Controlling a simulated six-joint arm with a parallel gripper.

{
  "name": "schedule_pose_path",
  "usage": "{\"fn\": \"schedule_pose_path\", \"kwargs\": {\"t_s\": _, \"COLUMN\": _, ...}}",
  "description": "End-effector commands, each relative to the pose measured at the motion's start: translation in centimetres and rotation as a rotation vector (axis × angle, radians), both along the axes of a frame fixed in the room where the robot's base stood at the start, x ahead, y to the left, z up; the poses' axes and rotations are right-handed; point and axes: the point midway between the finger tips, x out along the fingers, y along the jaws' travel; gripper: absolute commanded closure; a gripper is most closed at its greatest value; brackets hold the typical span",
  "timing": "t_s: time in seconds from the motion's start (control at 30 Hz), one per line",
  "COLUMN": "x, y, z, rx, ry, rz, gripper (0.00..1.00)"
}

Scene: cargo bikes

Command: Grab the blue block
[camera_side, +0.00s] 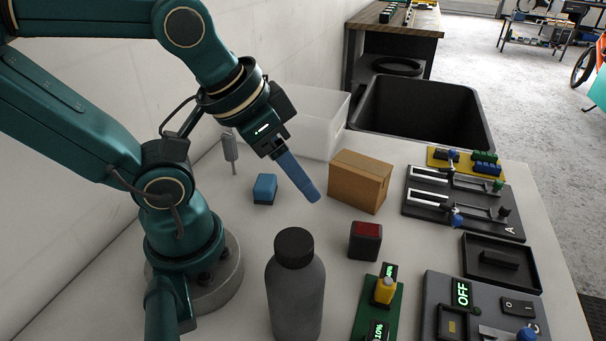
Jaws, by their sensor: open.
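The blue block (264,188) sits on the white table, left of the cardboard box and close to my arm's base. My gripper (312,195) has blue fingers and slants down to the right. It is open and empty, with its fingers overlapping in this view. The fingertips are to the right of the blue block in the picture and do not touch it. Nothing hides the block.
A cardboard box (359,182) stands just right of my fingers. A dark bottle (295,290) stands in front. A black-and-red block (365,240), a green slider panel (377,312) and grey control panels fill the right. A translucent bin (318,130) stands behind.

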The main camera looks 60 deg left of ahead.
Motion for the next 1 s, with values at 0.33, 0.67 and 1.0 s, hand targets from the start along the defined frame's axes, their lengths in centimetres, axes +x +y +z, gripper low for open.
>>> {"fn": "schedule_pose_path", "kwargs": {"t_s": 0.33, "x": 0.0, "y": 0.0, "z": 0.0, "rx": 0.003, "ry": 0.001, "rz": -0.005, "gripper": 0.0}}
{"fn": "schedule_pose_path", "kwargs": {"t_s": 0.67, "x": -1.5, "y": 3.8, "z": 0.2, "rx": 0.272, "ry": 0.25, "rz": -0.212, "gripper": 0.0}}
{"fn": "schedule_pose_path", "kwargs": {"t_s": 1.0, "x": -0.8, "y": 9.4, "z": 0.5, "rx": 0.544, "ry": 0.733, "rz": -0.425, "gripper": 0.0}}
